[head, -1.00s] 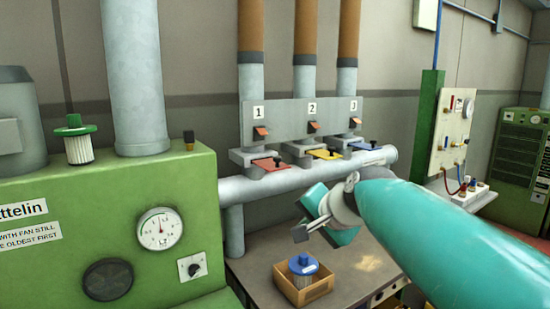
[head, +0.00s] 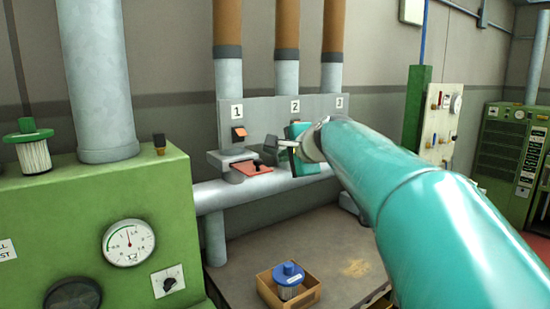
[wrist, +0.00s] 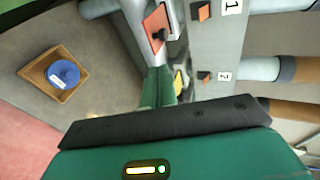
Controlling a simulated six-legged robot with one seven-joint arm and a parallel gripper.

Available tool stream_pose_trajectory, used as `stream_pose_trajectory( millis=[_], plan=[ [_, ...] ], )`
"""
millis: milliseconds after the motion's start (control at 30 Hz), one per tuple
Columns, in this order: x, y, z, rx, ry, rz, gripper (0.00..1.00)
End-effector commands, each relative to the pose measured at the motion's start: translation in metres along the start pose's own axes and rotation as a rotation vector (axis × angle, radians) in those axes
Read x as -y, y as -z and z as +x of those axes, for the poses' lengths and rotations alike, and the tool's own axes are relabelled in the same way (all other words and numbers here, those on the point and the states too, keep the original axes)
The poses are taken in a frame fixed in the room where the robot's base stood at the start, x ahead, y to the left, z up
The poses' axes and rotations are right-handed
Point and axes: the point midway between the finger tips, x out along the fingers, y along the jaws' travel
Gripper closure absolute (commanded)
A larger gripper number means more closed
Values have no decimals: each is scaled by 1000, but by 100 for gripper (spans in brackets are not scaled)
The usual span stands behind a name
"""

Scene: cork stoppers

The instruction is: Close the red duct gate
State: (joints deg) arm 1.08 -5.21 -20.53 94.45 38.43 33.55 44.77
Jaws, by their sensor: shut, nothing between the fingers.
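The red duct gate (head: 250,168) is a flat red plate with a black knob, sticking out from its grey housing under number 1. It also shows at the top of the wrist view (wrist: 155,25). My gripper (head: 281,144) is in front of the number 2 station, just right of the red plate and apart from it. In the wrist view its green fingers (wrist: 159,72) are together and empty, pointing toward the red gate, with a gap to the knob. The yellow gate (wrist: 181,82) is partly hidden beside the fingers. My arm hides the blue gate in the head view.
A grey horizontal duct (head: 225,193) runs below the gates. A wooden box (head: 308,291) with a blue-topped canister (head: 288,278) stands on the bench below. A green machine (head: 110,200) is at the left. The bench (head: 330,240) is mostly clear.

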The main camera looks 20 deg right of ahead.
Motion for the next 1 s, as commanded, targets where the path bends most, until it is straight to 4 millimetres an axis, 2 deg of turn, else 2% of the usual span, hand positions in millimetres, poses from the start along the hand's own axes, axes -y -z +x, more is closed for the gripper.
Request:
stream_pose_trajectory(
  millis=[33,400,500,733,1000],
  plan=[
    [-4,-3,15,5,-12,-2,100],
    [-5,-4,88,7,-13,-3,100],
    [0,-4,103,7,-9,-5,100],
    [7,-3,125,9,-8,-5,100],
    [9,-3,128,8,-7,-5,100]
  ],
)
